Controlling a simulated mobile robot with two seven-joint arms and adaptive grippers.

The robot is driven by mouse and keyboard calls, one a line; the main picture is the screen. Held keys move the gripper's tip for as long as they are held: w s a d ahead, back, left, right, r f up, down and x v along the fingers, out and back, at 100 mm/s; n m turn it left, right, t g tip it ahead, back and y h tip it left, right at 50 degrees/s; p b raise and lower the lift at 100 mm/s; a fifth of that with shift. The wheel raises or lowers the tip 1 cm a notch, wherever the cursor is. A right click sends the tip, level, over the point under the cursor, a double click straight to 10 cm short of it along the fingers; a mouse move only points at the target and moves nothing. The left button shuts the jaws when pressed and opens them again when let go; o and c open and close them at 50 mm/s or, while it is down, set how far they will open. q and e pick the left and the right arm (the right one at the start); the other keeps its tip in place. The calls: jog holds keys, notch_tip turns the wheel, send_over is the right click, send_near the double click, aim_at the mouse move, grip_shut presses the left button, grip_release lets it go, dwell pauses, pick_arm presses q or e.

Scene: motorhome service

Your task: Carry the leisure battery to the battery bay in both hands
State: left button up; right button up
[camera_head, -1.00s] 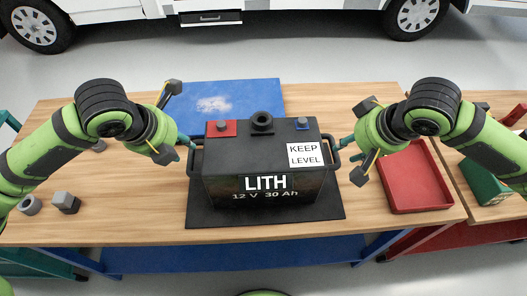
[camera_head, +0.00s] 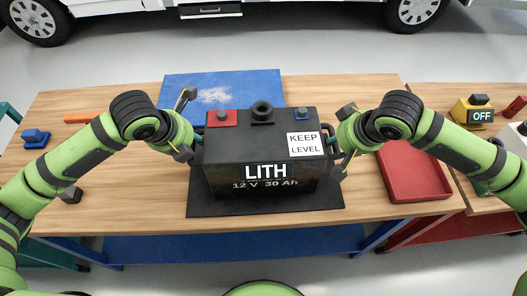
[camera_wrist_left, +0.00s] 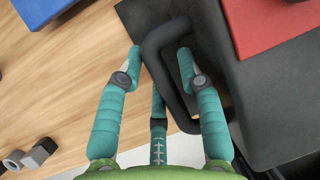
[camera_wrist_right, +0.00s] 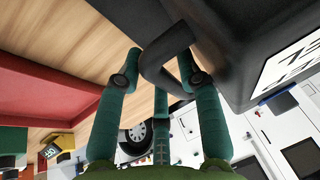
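The leisure battery (camera_head: 262,157) is a black box labelled LITH and KEEP LEVEL. It stands upright on a dark mat (camera_head: 215,207) on the wooden bench, with a dark handle at each end. My left gripper (camera_head: 190,127) is at its left handle. In the left wrist view the open fingers (camera_wrist_left: 160,62) stand either side of that handle (camera_wrist_left: 155,75). My right gripper (camera_head: 335,142) is at its right handle. In the right wrist view the open fingers (camera_wrist_right: 160,65) straddle that handle (camera_wrist_right: 168,50). The battery bay cannot be made out for certain.
A blue sheet (camera_head: 225,86) lies behind the battery. A red tray (camera_head: 412,190) is to its right, and a yellow OFF unit (camera_head: 472,108) stands on the right bench. A white vehicle (camera_head: 290,8) is beyond the bench across bare floor.

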pick_arm(q)
grip_shut()
pick_arm(e)
grip_shut()
